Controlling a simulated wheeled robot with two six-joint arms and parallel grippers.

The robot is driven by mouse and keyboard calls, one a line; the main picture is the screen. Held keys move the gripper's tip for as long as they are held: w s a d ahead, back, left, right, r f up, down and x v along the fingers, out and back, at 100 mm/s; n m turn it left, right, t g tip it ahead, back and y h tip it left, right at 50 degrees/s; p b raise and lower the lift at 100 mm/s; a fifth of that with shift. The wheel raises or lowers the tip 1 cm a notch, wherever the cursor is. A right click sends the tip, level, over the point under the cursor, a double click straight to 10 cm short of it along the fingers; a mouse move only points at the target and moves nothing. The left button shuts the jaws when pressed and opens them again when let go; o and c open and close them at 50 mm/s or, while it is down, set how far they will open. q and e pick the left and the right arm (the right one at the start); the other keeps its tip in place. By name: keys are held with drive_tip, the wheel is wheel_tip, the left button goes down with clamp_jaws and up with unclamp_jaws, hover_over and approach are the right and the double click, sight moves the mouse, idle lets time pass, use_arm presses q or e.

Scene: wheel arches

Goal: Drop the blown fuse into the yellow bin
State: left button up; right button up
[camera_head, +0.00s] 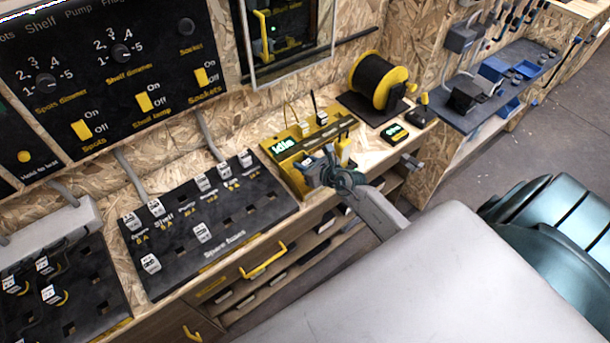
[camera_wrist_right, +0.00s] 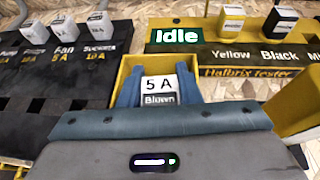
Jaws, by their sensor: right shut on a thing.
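My right gripper (camera_head: 337,181) is at the front of the bench, close to the tester. In the right wrist view its blue fingers (camera_wrist_right: 158,90) are shut on a small white fuse (camera_wrist_right: 159,84) marked "5 A Blown". In the head view the bin (camera_head: 292,178) is left of the gripper, partly covered. My left gripper is not in view.
The Halbrix tester (camera_head: 310,135) reads "Idle" behind the gripper. A black fuse board (camera_head: 205,225) with several white fuses lies to the left. A yellow cable reel (camera_head: 378,80) stands at the back. A yellow upright part (camera_wrist_right: 300,98) is close on the gripper's right.

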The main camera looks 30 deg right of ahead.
drive_tip(key=o, duration=1.1)
drive_tip(key=shift+c, duration=0.2)
drive_tip(key=shift+s, duration=0.1)
drive_tip(key=p+v, duration=0.1)
drive_tip(key=v, duration=0.9)
drive_tip(key=shift+s+r+p, duration=0.25)
drive_tip(key=shift+s+p, duration=0.05)
drive_tip(key=shift+p, duration=0.05)
drive_tip(key=shift+f, duration=0.1)
